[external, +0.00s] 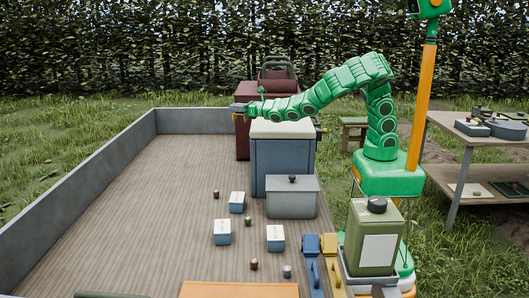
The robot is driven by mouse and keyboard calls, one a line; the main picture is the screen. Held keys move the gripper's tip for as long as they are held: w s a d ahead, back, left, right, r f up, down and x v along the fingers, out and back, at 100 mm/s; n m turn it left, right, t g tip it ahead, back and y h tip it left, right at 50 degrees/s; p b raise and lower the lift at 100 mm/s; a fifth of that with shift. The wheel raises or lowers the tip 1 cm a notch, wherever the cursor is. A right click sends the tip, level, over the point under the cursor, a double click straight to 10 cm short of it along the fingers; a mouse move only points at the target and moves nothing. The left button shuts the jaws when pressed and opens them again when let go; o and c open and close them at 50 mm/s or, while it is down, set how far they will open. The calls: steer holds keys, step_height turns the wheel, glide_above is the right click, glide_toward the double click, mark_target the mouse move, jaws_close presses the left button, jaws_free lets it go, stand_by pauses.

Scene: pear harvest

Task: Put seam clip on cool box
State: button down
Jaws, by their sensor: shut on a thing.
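The cool box appears to be the blue-grey box with a white lid (282,128), standing upright at the far right of the plank bed. My green arm reaches left over its lid. My gripper (238,108) is at the arm's left end, beyond the lid's left edge and in front of a dark red box. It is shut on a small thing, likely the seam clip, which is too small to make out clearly. I cannot tell how far the gripper is from the red box.
The dark red box (243,140) stands behind the cool box. A grey box (291,200) with a dark knob stands in front. Several small blue-and-white boxes (222,230) and small round items lie on the bed. Low grey walls (80,185) edge it. The left floor is clear.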

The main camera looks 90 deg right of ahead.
steer(key=shift+d+r, duration=0.55)
steer(key=shift+r, duration=0.05)
stand_by(0.3)
steer(key=shift+w+d+r, duration=0.1)
steer(key=shift+d+r, duration=0.1)
steer(key=shift+r, duration=0.1)
steer(key=s+d+r+m+g+h, duration=0.2)
steer(key=d+r+m+g+h, duration=0.15)
steer(key=d, duration=0.25)
steer(key=s+d+r+m+g+h, duration=0.2)
steer(key=d+m+h, duration=0.1)
steer(key=d+h, duration=0.3)
steer(key=s+d+f+m+g+h, duration=0.2)
steer(key=s+d+f+m+g, duration=0.15)
steer(key=s+d+g, duration=0.3)
steer(key=s+d+f+m+g+h, duration=0.1)
steer(key=s+d+f+m+g, duration=0.1)
steer(key=s+d+m+g, duration=0.4)
steer(key=shift+n+t, duration=0.4)
steer(key=shift+n, duration=0.3)
steer(key=shift+s+a+f, duration=0.2)
steer(key=shift+s+f, duration=0.05)
steer(key=shift+f, duration=0.9)
steer(key=shift+s+a+f, duration=0.15)
steer(key=shift+s+f, duration=0.05)
steer(key=shift+f, duration=0.9)
steer(key=shift+s+a+f, duration=0.2)
steer(key=shift+s+f, duration=0.05)
steer(key=shift+f, duration=0.9)
steer(key=shift+f, duration=0.55)
